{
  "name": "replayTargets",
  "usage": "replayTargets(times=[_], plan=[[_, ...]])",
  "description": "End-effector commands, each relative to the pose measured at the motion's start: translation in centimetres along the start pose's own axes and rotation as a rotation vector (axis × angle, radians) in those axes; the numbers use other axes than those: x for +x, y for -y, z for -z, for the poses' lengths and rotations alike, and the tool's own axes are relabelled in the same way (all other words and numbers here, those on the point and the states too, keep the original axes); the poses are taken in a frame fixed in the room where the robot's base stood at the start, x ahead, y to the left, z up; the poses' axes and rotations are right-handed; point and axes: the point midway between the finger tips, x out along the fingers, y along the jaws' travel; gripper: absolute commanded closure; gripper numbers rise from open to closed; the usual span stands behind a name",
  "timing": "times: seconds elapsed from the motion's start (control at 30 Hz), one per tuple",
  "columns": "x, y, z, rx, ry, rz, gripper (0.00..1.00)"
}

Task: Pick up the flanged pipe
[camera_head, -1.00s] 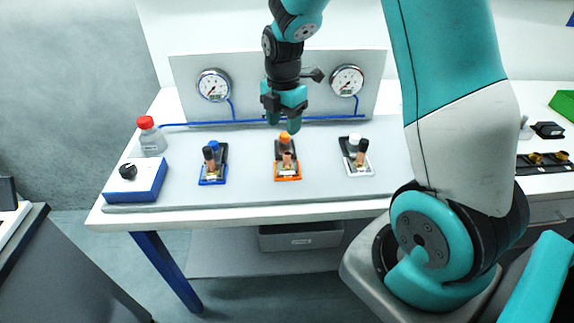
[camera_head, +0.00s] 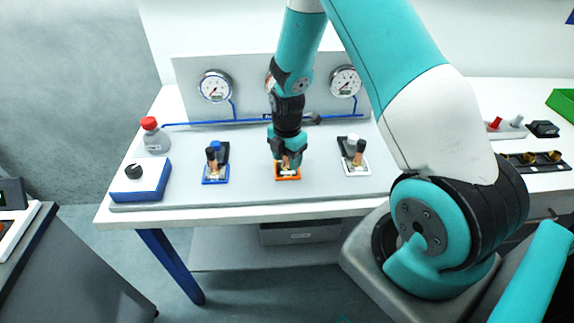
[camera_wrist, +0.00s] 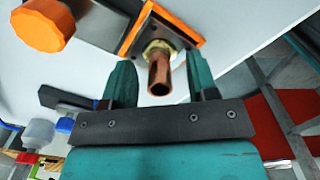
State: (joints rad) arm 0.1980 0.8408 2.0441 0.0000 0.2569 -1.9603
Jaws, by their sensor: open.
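A copper-coloured pipe (camera_wrist: 160,76) with a brass nut at its base stands on a dark plate with an orange frame (camera_wrist: 130,36). In the wrist view it stands between the two teal fingers of my gripper (camera_wrist: 158,84), which are open, with a gap on each side of the pipe. In the head view my gripper (camera_head: 288,160) points down over the orange-framed station (camera_head: 288,178) and hides most of the pipe. An orange cap (camera_wrist: 42,28) stands beside the frame in the wrist view.
A blue-framed station (camera_head: 215,180) is to the left and a white-framed one (camera_head: 356,171) to the right, each with a similar pipe. A blue-and-white knob box (camera_head: 138,181) and a red-capped bottle (camera_head: 155,139) are at the left. A gauge panel (camera_head: 250,95) stands behind.

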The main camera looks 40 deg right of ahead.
Motion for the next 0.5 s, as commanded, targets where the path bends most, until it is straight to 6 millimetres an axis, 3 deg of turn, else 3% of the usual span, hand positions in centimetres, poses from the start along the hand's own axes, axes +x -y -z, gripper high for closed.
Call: replayTargets(times=[0.13, 0.37, 0.5], plan=[[0.00, -0.02, 0.00, 0.000, 0.000, -0.001, 0.47], [-0.02, -0.02, 0.01, 0.000, 0.000, 0.000, 1.00], [-0.08, -0.05, 0.00, 0.000, 0.000, -0.001, 1.00]])
